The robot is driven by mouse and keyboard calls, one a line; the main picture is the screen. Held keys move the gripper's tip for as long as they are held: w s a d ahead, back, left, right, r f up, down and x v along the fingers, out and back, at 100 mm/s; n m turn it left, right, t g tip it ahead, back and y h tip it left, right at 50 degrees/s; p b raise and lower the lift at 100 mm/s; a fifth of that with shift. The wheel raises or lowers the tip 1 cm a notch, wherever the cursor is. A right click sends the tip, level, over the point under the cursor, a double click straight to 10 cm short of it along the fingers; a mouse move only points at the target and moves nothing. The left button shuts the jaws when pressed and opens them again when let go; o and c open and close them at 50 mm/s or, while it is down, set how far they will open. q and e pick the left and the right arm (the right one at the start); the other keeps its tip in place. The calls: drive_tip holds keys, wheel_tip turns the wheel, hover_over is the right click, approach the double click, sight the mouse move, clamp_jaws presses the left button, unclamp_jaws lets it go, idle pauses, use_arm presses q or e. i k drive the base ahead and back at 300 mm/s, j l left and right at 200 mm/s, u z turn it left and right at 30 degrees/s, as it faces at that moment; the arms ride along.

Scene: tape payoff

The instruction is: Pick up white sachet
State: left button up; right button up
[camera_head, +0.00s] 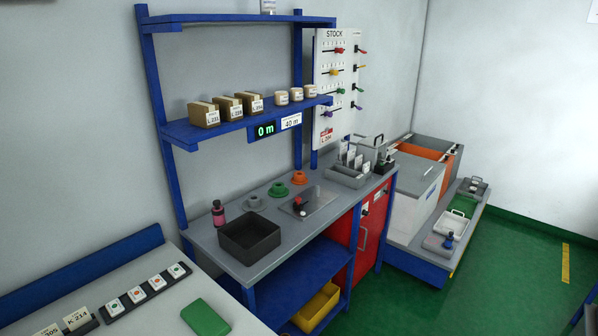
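Several thin white packets (351,156) stand upright in a grey divided bin (347,178) at the back right of the workbench. They are small in the view, and I cannot tell for sure that one is the white sachet. Neither of my grippers is in view.
The grey bench (270,258) carries a black open tray (249,241), a pink bottle (218,212), green (279,190) and orange (300,178) rings and a grey plate with a red knob (313,203). A blue shelf (245,119) overhangs the back. Green floor (480,290) is clear at right.

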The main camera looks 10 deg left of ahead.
sight(157, 283)
drive_tip(key=u, duration=1.4)
